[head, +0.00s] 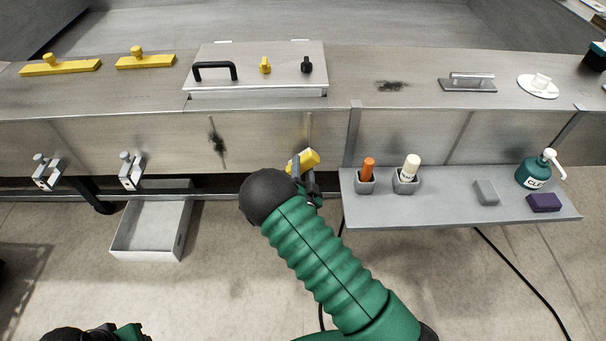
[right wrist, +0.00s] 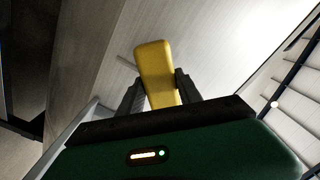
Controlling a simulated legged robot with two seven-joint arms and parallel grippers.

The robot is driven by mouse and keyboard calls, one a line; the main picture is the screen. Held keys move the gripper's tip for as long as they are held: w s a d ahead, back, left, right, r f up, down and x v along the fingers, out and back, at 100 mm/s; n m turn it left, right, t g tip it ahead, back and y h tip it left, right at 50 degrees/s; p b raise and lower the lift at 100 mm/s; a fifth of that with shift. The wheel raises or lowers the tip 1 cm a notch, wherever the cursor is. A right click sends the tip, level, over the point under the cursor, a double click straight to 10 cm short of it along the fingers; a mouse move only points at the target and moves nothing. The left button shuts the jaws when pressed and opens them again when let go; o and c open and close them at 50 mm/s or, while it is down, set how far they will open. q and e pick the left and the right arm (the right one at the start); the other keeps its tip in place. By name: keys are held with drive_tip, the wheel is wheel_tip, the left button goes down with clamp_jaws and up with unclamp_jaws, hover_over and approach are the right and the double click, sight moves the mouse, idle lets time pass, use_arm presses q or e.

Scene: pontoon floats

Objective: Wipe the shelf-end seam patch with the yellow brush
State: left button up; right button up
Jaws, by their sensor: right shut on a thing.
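My right gripper (head: 306,176) is shut on the yellow brush (head: 303,160), in front of the grey front wall, just left of the shelf (head: 450,213). In the right wrist view the brush (right wrist: 157,75) stands out between the two fingers (right wrist: 158,92), with the pale wall beyond. I cannot tell whether it touches the wall. A dark smudge (head: 217,143) lies on a wall seam left of the gripper. Another dark smudge (head: 391,86) lies on the top ledge. No smudge shows at the seam by the brush; the gripper hides part of that area. Part of my left arm shows at bottom left, its fingers out of view.
The shelf holds an orange-handled tool (head: 368,169), a white-topped one (head: 411,167), a grey block (head: 487,192), a teal pump bottle (head: 533,172) and a purple block (head: 544,203). Clamps (head: 131,170) hang left, above an open tray (head: 120,246). A handled panel (head: 285,56) sits above.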

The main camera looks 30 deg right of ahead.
sight(315, 162)
drive_tip(key=shift+r, duration=0.1)
drive_tip(key=shift+w+d, duration=0.1)
idle(0.4)
drive_tip(key=shift+b+x, duration=0.45)
drive_tip(key=shift+x, duration=0.6)
drive_tip(key=shift+s+d, duration=0.55)
drive_tip(key=shift+d, duration=0.2)
drive_tip(key=shift+s+d, duration=0.55)
drive_tip(key=shift+d, duration=0.25)
drive_tip(key=shift+d+b, duration=0.2)
drive_tip(key=shift+b, duration=0.1)
drive_tip(key=shift+w+a+r+b, duration=0.15)
drive_tip(key=shift+w+a, duration=0.25)
drive_tip(key=shift+a, duration=0.2)
drive_tip(key=shift+w+a+f+b, duration=0.1)
drive_tip(key=shift+w+a, duration=0.3)
drive_tip(key=shift+a, duration=0.2)
drive_tip(key=shift+w+a+r+b, duration=0.15)
drive_tip(key=shift+w+a, duration=0.25)
drive_tip(key=shift+a, duration=0.2)
